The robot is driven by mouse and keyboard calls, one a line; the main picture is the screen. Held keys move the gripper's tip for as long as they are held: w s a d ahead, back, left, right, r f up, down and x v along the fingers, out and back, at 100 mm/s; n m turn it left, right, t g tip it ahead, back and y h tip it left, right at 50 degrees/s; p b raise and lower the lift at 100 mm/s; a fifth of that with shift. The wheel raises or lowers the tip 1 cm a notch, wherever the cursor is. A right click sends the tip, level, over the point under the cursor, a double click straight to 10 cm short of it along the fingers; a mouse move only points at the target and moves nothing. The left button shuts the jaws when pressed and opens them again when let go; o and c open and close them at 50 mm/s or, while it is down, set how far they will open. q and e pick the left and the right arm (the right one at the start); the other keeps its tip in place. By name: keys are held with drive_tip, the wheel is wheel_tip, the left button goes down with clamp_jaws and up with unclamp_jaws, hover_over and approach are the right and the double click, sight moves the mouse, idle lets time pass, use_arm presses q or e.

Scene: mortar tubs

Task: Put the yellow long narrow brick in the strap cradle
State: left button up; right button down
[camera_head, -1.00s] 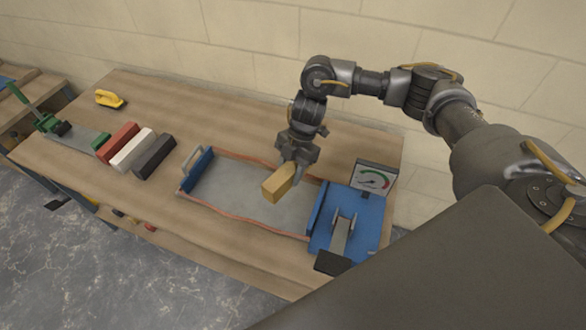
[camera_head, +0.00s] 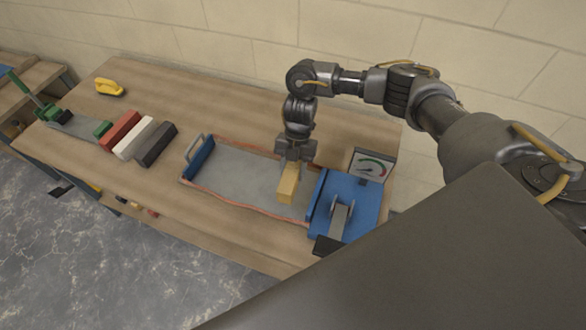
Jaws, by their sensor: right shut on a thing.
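The yellow long narrow brick (camera_head: 288,187) is in my right gripper (camera_head: 292,165), which is shut on its upper end. The brick hangs over the right part of the strap cradle, near the blue block. I cannot tell whether its lower end touches the cradle's floor. The strap cradle (camera_head: 235,180) is a grey bed edged with reddish straps, with a blue end and handle (camera_head: 197,155) at its left. My left gripper is not in view.
A blue base with a lever (camera_head: 345,205) and a dial gauge (camera_head: 372,165) stands at the cradle's right. Red (camera_head: 120,130), white (camera_head: 134,138) and black (camera_head: 155,145) bricks lie to the left. A green-handled tool (camera_head: 50,112) and a yellow tool (camera_head: 109,88) lie farther left.

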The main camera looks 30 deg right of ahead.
wheel_tip(320, 180, down, 8)
drive_tip(key=b, duration=0.6)
drive_tip(key=shift+r, duration=0.1)
drive_tip(key=shift+f+b, duration=0.8)
drive_tip(key=shift+f+b, duration=0.35)
drive_tip(key=shift+f, duration=0.1)
drive_tip(key=c, duration=0.8)
unclamp_jaws()
drive_tip(key=shift+o, duration=0.2)
drive_tip(key=b+v, duration=0.1)
drive_tip(key=v, duration=0.9)
drive_tip(key=shift+r, duration=0.4)
